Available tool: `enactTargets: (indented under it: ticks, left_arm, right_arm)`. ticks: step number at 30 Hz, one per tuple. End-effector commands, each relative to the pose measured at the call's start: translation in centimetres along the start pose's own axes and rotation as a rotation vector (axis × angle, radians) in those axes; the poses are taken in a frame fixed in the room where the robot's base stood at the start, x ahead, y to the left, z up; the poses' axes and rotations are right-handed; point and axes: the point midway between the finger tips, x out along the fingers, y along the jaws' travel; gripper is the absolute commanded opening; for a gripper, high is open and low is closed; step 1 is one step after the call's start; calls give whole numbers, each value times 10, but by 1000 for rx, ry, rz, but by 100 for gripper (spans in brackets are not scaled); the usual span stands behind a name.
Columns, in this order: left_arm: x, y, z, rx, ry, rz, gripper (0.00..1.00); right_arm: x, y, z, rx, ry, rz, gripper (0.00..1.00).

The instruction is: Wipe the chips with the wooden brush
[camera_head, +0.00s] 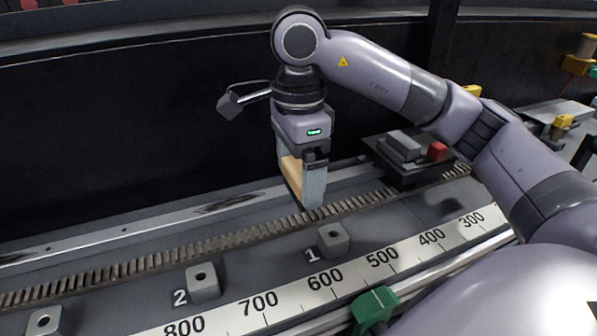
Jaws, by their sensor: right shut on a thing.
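My right gripper (312,160) hangs down over the machine bed near the middle of the camera_head view. It is shut on the wooden brush (289,170), whose tan wooden side shows at the left of the jaws. The lower end of the brush is partly hidden by the gripper and appears just above the toothed strip (150,262); I cannot tell whether it touches. A dark, rough patch (228,203), possibly chips, lies on the pale rail left of the brush. My left gripper is not in view.
Grey blocks with holes stand on the bed at mark 1 (334,240) and mark 2 (203,282). A numbered scale (322,281) runs along the front, with a green clamp (374,308) below. A dark carriage with a red part (437,151) stands right. A black wall rises behind.

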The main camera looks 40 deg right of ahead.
Motion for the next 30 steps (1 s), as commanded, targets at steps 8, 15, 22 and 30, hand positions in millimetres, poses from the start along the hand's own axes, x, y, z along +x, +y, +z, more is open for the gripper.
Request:
enactTargets:
  ticks: [8, 15, 22, 30]
  left_arm:
    - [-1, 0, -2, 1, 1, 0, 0]
    - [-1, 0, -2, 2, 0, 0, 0]
    - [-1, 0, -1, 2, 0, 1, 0]
    - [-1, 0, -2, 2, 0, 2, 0]
  right_arm:
    - [-24, 3, -4, 3, -1, -3, 66]
    - [-27, 4, -4, 3, -1, -1, 66]
    - [-27, 4, -4, 3, -2, -1, 66]
    - [-25, 5, -3, -26, -1, 0, 66]
